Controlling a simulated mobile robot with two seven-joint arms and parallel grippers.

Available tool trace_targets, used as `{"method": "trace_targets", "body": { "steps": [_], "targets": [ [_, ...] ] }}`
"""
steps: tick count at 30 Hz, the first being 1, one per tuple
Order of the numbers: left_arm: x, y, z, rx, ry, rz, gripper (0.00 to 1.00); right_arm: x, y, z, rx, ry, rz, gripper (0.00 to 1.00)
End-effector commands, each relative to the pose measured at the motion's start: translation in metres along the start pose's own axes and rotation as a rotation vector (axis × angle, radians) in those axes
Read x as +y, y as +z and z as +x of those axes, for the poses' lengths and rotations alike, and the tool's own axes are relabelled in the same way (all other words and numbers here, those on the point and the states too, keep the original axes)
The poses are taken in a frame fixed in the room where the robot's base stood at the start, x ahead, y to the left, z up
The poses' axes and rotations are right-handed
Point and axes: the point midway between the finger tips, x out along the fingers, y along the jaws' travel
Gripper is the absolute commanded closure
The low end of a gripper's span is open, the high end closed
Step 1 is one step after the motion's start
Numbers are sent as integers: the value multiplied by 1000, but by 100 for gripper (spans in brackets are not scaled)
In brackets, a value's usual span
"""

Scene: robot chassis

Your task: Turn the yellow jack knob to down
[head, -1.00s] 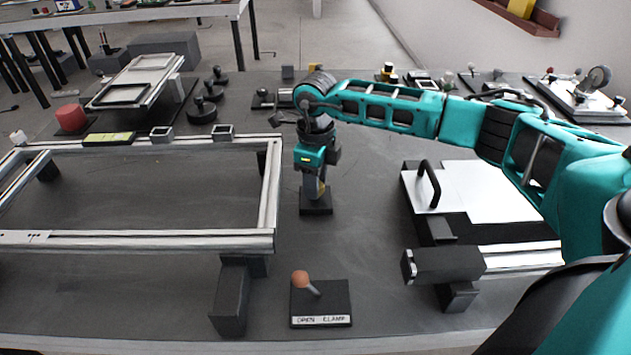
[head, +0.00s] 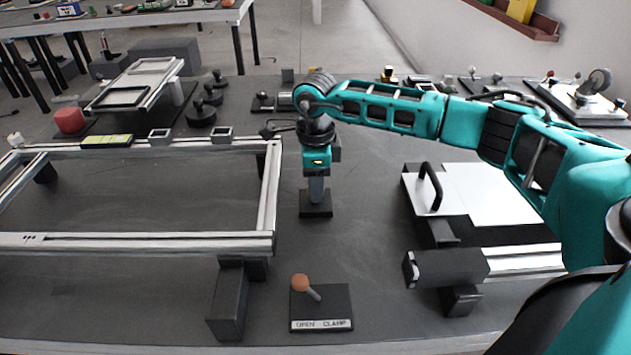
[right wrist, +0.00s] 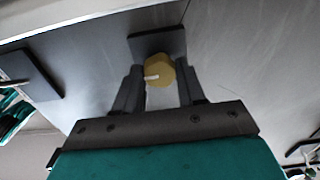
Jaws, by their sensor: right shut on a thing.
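The yellow jack knob (right wrist: 159,72) shows in the right wrist view, on a small dark base block (right wrist: 157,42). A short white mark runs on the knob's left side. My right gripper (right wrist: 160,88) has its two fingers on either side of the knob and is shut on it. In the head view my right gripper (head: 317,188) points straight down over the dark base on the table, and its body hides the knob. My left gripper is not in view.
An aluminium frame (head: 150,242) stands left of the gripper. A lever with an orange ball (head: 300,283) on a plate labelled "OPEN CLAMP" is in front. A white panel with a black handle (head: 430,186) lies to the right. Bare tabletop lies between them.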

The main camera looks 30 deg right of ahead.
Motion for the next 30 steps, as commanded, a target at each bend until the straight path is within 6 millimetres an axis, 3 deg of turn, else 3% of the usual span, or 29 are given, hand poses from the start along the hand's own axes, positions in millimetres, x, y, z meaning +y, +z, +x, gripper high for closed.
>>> {"method": "trace_targets", "body": {
  "steps": [6,7,14,23,30],
  "targets": [
    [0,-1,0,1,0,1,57,0,0,-1,-2,-2,-3,91],
    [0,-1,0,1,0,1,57,0,0,-1,-2,-2,-3,59],
    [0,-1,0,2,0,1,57,0,0,-1,0,-2,-1,37],
    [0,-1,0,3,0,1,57,0,0,-3,0,-1,0,35],
    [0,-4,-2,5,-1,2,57,-1,0,-39,-3,-5,-1,35]
  ]
}}
